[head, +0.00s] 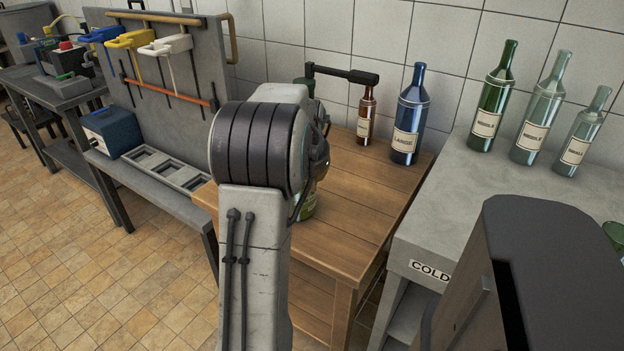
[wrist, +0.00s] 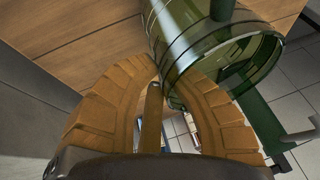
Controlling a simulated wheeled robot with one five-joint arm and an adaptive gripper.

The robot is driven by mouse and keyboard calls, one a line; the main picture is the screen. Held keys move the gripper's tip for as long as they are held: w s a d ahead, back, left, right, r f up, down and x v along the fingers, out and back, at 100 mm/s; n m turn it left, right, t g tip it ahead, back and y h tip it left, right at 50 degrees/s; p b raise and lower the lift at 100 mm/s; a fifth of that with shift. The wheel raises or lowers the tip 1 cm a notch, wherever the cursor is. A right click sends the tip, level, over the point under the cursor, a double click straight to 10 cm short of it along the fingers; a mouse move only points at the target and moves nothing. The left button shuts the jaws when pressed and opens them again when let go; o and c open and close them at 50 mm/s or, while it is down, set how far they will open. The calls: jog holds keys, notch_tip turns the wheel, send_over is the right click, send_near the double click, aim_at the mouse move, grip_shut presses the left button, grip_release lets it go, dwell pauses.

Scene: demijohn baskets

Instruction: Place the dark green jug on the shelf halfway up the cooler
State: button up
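A green glass jug (wrist: 228,52) fills the upper right of the wrist view, lying slantwise across the picture. A green piece with a pale label (head: 306,205) shows beside my arm in the head view, over the wooden table; most of it is hidden. My gripper's brown fingers (wrist: 152,72) arch toward each other, their tips close to the jug's side. Whether they hold anything is unclear; the head view hides the gripper behind my arm. The grey cooler (head: 420,240) marked COLD stands at the right, with its lower shelf (head: 405,318) partly visible below the top.
A blue bottle (head: 408,125) and a small brown bottle (head: 367,115) stand at the back of the wooden table (head: 370,185). Several green bottles (head: 492,105) stand on the cooler top. A tool bench (head: 180,185) is at the left. Tiled floor is clear at lower left.

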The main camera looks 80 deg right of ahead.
jog(key=o, duration=0.4)
jog(key=shift+r, duration=0.1)
jog(key=p+v, duration=0.3)
jog(key=v, duration=0.9)
jog(key=shift+w, duration=0.1)
